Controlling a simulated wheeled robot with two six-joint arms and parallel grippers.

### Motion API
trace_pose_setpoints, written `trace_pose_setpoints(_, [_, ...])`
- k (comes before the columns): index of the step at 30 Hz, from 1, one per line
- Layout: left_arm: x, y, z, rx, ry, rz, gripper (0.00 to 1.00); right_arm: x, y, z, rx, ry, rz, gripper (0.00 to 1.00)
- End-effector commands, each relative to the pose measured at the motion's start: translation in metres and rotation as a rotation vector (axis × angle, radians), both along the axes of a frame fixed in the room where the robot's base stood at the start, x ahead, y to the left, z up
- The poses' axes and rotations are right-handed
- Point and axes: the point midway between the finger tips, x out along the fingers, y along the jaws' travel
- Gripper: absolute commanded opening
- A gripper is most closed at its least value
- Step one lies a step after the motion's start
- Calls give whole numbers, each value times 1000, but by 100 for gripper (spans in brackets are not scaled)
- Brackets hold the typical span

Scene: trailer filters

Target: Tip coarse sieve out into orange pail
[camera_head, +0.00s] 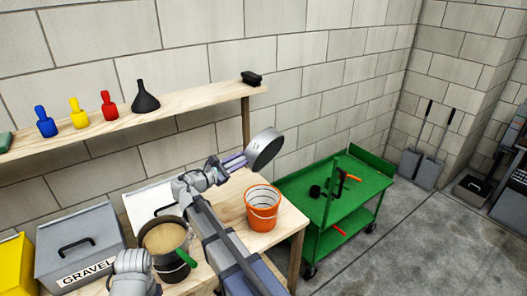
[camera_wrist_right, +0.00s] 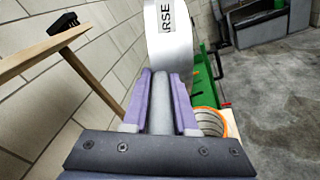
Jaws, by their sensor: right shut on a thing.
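The coarse sieve (camera_head: 264,148) is a round grey pan with a light rim, tilted steeply in the air. My right gripper (camera_head: 234,161) is shut on its handle. In the right wrist view, purple fingers (camera_wrist_right: 160,105) lie on both sides of the grey handle, and the sieve's side (camera_wrist_right: 170,38) shows the letters "RSE". The orange pail (camera_head: 262,212) stands upright on the bench, below the sieve. The pail also shows partly in the right wrist view (camera_wrist_right: 211,122). I cannot see the sieve's contents. My left gripper does not show clearly.
A dark bucket (camera_head: 165,243) with tan material and a green handle stands left of the pail. A grey GRAVEL box (camera_head: 80,240) is farther left. A shelf (camera_head: 120,125) carries scoops and a black funnel (camera_head: 145,97). A green cart (camera_head: 340,200) stands right of the bench.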

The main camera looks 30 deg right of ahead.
Motion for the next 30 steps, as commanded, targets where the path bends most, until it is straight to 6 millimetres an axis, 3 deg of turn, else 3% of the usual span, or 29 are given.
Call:
trace_pose_setpoints(21, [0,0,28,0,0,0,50,-1,0,25,326,-950,0,0])
trace_pose_setpoints(30, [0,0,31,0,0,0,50,0,0,28,395,-1155,0,0])
